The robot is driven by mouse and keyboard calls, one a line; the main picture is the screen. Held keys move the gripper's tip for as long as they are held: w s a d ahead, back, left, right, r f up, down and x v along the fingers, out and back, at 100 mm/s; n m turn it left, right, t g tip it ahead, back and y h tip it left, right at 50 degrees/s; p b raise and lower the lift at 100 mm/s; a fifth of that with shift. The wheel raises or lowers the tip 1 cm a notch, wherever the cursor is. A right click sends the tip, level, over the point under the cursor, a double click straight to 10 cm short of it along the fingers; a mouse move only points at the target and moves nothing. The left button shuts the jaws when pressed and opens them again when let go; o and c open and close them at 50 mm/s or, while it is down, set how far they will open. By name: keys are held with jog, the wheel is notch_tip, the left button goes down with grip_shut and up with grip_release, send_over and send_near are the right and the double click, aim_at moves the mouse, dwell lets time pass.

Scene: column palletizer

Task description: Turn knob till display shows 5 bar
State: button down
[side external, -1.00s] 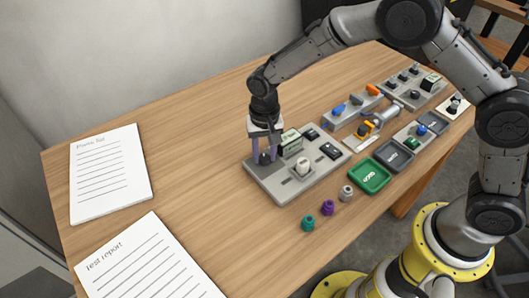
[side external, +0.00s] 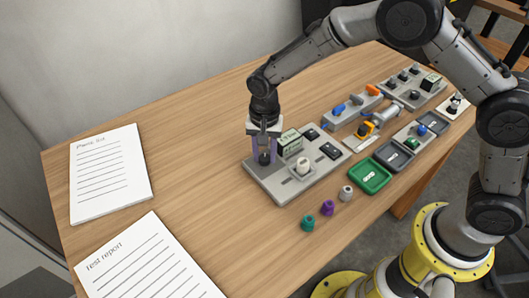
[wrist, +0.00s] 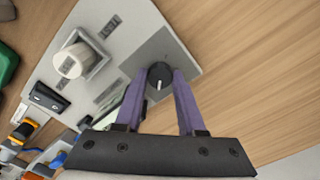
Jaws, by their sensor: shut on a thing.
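The black knob (wrist: 160,77) with a white pointer mark sits on a square plate at one corner of the grey panel (side external: 285,192). My gripper (wrist: 160,72) has its two purple fingers on either side of the knob, shut on it. In the side view my gripper (side external: 264,158) points straight down at the panel's left corner, and the knob is partly hidden between the fingers. The display (side external: 290,141) is a small box with a pale greenish face just right of the gripper; its digits are too small to read.
The same panel carries a white knob (side external: 303,168) and black switches (side external: 331,151). A green tray (side external: 370,177), a grey tray (side external: 394,155) and small teal, purple and grey parts lie nearby. The table left of the panel is clear up to the papers (side external: 110,172).

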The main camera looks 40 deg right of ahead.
aim_at(265, 157)
jog(key=c, duration=0.5)
grip_release()
jog(key=shift+r, duration=0.1)
notch_tip(265, 157, up, 14)
